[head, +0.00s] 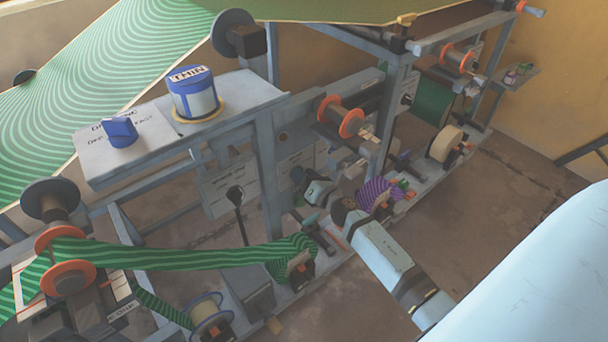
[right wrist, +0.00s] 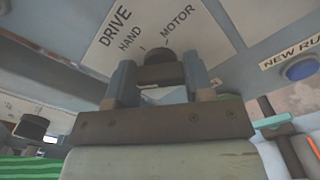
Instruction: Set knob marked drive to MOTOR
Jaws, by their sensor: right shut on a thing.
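In the right wrist view the drive knob (right wrist: 158,58) is a dark knob on a pale plate (right wrist: 108,45) lettered DRIVE, with HAND at its left and MOTOR at its upper right. A short mark shows near HAND. My right gripper (right wrist: 160,74) is shut on the knob, one finger on each side. The knob's pointer is hidden, so I cannot tell its setting. In the head view my right gripper (head: 303,177) reaches the machine's side panel from the lower right, and the knob is hidden there. My left gripper is not in view.
A blue push button (right wrist: 299,68) sits right of the drive plate. In the head view a blue knob (head: 120,132) and a blue-white drum (head: 194,95) stand on the top shelf. A green striped web (head: 170,257) runs at lower left. Open floor (head: 480,215) lies right.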

